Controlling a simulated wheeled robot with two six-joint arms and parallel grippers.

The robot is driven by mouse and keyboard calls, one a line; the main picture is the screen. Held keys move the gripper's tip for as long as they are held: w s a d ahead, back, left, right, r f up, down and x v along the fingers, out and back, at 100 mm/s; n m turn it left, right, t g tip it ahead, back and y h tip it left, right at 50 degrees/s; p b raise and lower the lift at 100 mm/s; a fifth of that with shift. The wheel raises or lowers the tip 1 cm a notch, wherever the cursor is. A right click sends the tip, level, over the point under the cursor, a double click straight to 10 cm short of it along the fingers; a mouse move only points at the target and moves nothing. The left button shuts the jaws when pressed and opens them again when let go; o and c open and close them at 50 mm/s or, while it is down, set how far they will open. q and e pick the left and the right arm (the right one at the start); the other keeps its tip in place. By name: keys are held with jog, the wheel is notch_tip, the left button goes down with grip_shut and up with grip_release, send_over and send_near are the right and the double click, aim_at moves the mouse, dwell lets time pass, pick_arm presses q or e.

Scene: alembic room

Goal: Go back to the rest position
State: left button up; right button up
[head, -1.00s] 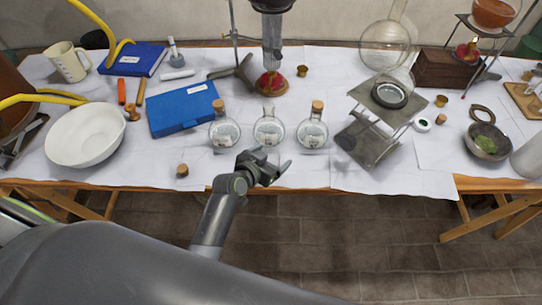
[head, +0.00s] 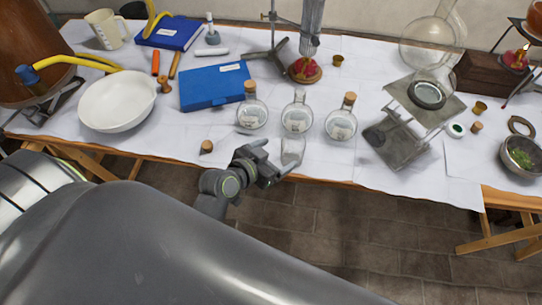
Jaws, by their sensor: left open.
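My left gripper (head: 279,156) is open, just above or in front of the table's front edge. A small clear glass (head: 293,148) shows right behind its fingertips; I cannot tell whether they touch it. Three round glass flasks stand in a row behind: a corked left one (head: 251,112), an uncorked middle one (head: 297,117) and a corked right one (head: 341,124). My right gripper is not in view.
The table (head: 400,185) has a white cloth. A loose cork (head: 207,147) lies left of my gripper. A white bowl (head: 118,101), a blue case (head: 215,86) and a metal stand (head: 400,140) surround the flasks. Brown floor tiles (head: 340,235) lie clear in front.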

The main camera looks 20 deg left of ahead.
pick_arm(q)
jog(key=shift+v, duration=0.85)
jog(key=s+a+f+n+g+y, duration=0.1)
jog(key=s+a+n+g+y, duration=0.2)
jog(key=s+a, duration=0.5)
jog(key=s+a+f+n+g+y, duration=0.1)
jog(key=s+a+g+y, duration=0.3)
jog(key=s, duration=0.8)
notch_tip(320, 180, down, 25)
jog(key=a+g+h, duration=0.2)
jog(key=g, duration=0.1)
jog(key=s+d+f+g, duration=0.1)
jog(key=s+f, duration=1.3)
jog(key=f, duration=0.1)
jog(key=shift+s+d+f, duration=0.2)
jog(key=shift+s, duration=0.1)
